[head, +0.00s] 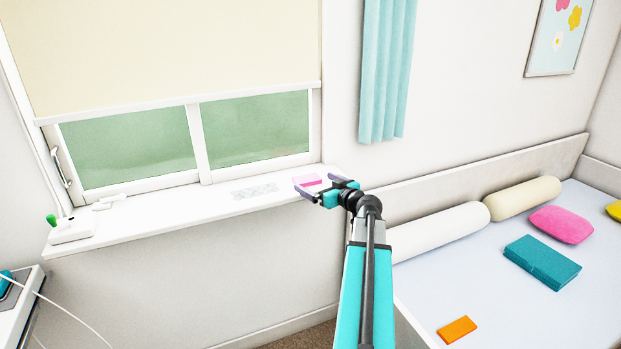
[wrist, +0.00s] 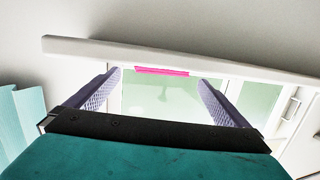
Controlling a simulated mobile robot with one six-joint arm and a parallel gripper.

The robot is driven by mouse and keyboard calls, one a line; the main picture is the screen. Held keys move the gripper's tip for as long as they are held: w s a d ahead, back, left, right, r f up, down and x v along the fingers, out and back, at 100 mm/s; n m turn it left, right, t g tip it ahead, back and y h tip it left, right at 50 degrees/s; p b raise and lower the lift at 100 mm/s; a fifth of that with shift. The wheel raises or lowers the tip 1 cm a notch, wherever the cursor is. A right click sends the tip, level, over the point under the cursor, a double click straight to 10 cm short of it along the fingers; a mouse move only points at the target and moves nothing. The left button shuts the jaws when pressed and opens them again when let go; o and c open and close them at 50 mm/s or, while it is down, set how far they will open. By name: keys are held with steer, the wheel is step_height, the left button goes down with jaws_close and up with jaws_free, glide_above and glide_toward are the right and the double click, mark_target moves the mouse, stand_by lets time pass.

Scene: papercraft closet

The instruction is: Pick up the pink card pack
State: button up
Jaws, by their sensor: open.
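The pink card pack (head: 307,180) lies flat on the white window sill (head: 150,212), near its right end. In the wrist view the pack (wrist: 162,71) shows as a thin pink strip at the sill's edge, between the two fingers and beyond their tips. My gripper (head: 313,187) is open and level with the sill, close to the pack. In the wrist view my gripper (wrist: 162,80) has its purple fingers wide apart with nothing between them. In the head view the fingers partly overlap the pack, and I cannot tell whether they touch it.
A patterned clear sheet (head: 254,191) lies on the sill left of the pack. A white box with a green item (head: 70,228) stands at the sill's left end. The window (head: 200,140) is behind. A bed (head: 470,270) with cushions is at right, and a teal curtain (head: 386,70) hangs above.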

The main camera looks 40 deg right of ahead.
mark_target(307, 179)
steer(key=shift+p+x, duration=0.65)
steer(key=shift+x, duration=1.25)
steer(key=c, duration=1.1)
steer(key=shift+r, duration=0.15)
steer(key=shift+r+b, duration=0.65)
steer(key=shift+r, duration=0.7)
steer(key=shift+s+r, duration=0.15)
steer(key=shift+r, duration=0.15)
steer(key=a+f+b+v, duration=0.2)
steer(key=b+v, duration=0.4)
steer(key=v, duration=0.7)
steer(key=shift+r+b, duration=0.4)
